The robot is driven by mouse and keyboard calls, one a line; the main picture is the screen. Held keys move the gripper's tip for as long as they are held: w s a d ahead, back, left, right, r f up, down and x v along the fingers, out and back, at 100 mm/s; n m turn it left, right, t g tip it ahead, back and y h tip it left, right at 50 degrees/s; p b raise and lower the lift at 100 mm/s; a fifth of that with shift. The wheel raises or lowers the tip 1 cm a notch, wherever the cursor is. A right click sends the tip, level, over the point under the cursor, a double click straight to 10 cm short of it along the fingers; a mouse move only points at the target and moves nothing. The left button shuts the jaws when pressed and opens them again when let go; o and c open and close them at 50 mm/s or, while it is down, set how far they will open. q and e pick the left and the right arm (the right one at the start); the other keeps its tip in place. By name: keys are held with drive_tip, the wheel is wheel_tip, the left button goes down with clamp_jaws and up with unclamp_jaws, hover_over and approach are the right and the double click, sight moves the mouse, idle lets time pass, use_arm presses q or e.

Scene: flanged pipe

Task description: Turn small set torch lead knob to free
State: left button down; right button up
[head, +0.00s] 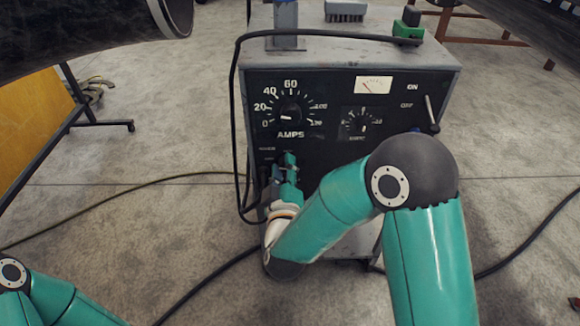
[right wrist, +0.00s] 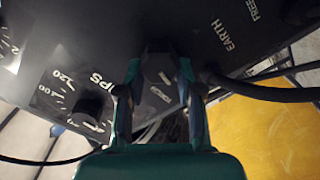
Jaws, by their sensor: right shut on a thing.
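The small welding set (head: 355,100) stands on the floor with its black front panel facing me. My right gripper (head: 286,163) reaches the lower left of that panel, below the AMPS dial. In the right wrist view the gripper (right wrist: 159,72) has its two fingers on either side of a dark knob-like part (right wrist: 157,68), shut on it. The words EARTH (right wrist: 222,36) and FREE (right wrist: 252,10) are printed on the panel to the right. The gripper hides this part in the head view.
A black cable (head: 236,120) loops from the set's top down its left side. A lever (head: 431,108) sits by ON and OFF. A brush (head: 345,10) and a green clamp (head: 408,30) lie on top. A yellow board (head: 30,115) stands at left.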

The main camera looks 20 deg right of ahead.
drive_tip(key=shift+s+d+f+n, duration=0.1)
drive_tip(key=shift+f+n, duration=0.4)
drive_tip(key=shift+n, duration=0.6)
drive_tip(key=o, duration=1.2)
drive_tip(key=shift+c, duration=0.2)
drive_tip(key=shift+r, duration=0.2)
drive_tip(key=v, duration=0.7)
drive_tip(key=shift+s, duration=0.2)
